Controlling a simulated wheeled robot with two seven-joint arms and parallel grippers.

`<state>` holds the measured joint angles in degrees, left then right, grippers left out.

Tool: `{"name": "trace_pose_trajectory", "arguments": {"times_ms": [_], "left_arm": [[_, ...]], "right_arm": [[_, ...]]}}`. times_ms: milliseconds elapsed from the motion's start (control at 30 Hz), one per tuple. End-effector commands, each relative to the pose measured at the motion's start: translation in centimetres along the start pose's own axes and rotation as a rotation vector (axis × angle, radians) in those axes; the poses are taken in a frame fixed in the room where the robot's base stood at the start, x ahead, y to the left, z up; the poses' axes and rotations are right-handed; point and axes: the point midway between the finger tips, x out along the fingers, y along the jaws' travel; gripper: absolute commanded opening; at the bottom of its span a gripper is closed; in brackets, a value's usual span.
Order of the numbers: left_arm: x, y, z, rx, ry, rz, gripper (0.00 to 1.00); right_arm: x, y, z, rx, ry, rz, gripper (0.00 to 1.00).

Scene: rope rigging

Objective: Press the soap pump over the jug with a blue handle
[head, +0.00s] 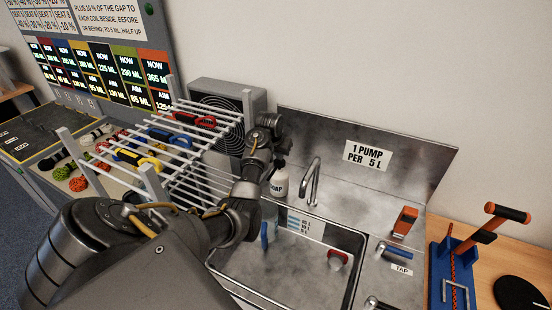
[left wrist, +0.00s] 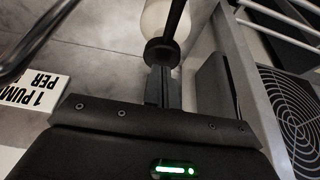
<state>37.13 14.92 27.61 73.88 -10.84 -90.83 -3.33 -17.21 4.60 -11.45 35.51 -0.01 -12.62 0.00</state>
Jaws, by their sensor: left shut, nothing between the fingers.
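The white soap bottle (head: 278,184) stands behind the sink's left back corner, with its pump top largely hidden by my left arm. In the left wrist view, its pale body (left wrist: 157,18) and a dark round pump part (left wrist: 161,52) lie just beyond my fingertips. My left gripper (head: 279,150) is shut and empty, close by the pump; I cannot tell whether it touches. In the wrist view, the shut fingers (left wrist: 162,75) point at the pump. A blue upright handle (head: 264,235) shows inside the sink's left side; I cannot make out a jug body around it.
The metal sink (head: 350,240) has a curved faucet (head: 313,180) and a red-handled item (head: 338,258) inside. A blue tap lever (head: 396,250) is at right. A white rack (head: 185,150) with coloured coils and a fan box (head: 230,95) crowd the left.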

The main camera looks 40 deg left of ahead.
Motion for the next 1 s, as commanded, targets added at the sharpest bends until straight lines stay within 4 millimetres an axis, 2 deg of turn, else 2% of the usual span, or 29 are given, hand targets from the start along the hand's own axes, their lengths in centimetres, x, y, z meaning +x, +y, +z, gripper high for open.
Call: {"name": "trace_pose_trajectory", "arguments": {"times_ms": [633, 1000], "left_arm": [[2.2, 0.0, 1.0, 0.000, -0.003, 0.001, 0.00], [1.8, 0.0, 0.8, 0.000, -0.003, 0.001, 0.00]], "right_arm": [[0.6, 0.0, 0.1, 0.000, 0.000, 0.000, 0.36], [0.2, 0.0, 0.0, 0.000, 0.000, 0.000, 0.36]]}}
